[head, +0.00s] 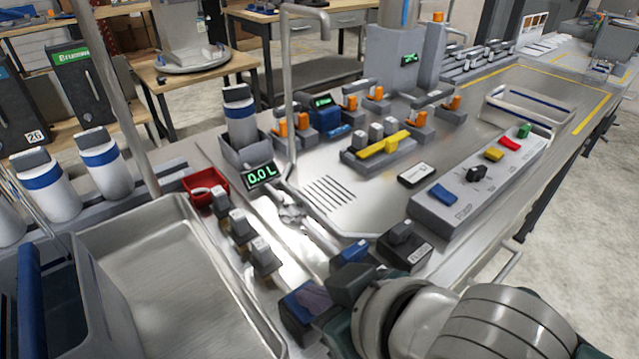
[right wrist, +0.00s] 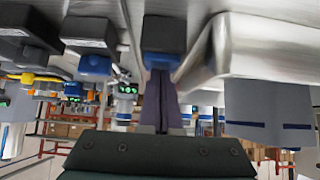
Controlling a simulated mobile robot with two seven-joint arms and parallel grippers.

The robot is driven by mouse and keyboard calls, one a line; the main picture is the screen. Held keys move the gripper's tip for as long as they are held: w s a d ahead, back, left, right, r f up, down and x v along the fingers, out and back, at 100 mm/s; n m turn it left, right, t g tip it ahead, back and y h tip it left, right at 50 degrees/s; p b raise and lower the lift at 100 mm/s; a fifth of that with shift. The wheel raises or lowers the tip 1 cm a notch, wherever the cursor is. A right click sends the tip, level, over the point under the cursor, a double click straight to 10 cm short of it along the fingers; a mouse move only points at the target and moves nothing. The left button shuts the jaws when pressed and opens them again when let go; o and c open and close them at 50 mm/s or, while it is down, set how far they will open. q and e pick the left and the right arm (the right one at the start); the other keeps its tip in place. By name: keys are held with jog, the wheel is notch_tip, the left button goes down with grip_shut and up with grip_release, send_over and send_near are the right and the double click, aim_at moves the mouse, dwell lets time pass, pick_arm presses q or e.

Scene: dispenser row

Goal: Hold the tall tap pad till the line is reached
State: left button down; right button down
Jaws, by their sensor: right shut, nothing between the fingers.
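My right gripper (head: 314,296) is shut and empty at the front of the counter, its dark purple fingers side by side. The fingertips (right wrist: 161,72) meet or nearly meet a blue pad (head: 294,299) on a dark block; the pad also shows in the right wrist view (right wrist: 163,62). I cannot tell whether it is pressed in. A tall bent metal tap (head: 289,90) rises from the counter. A small display (head: 261,176) reads 0.0 L. I see no water running. A grey vessel (right wrist: 270,125) with a blue line shows in the right wrist view. My left gripper is out of view.
Another blue-topped block (head: 352,252) and a dark labelled block (head: 405,247) stand close beside my right gripper. A steel basin (head: 150,265) is at left. A button panel (head: 480,183) is at right. Several orange-handled valves stand at the back.

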jog(key=r+p, duration=0.4)
jog(key=shift+s+d, duration=0.15)
jog(key=shift+s, duration=0.05)
jog(key=p+v, duration=0.2)
jog(key=v, duration=0.7)
jog(key=shift+r, duration=0.35)
jog(key=shift+s+r+b, duration=0.1)
jog(key=shift+r+b, duration=0.7)
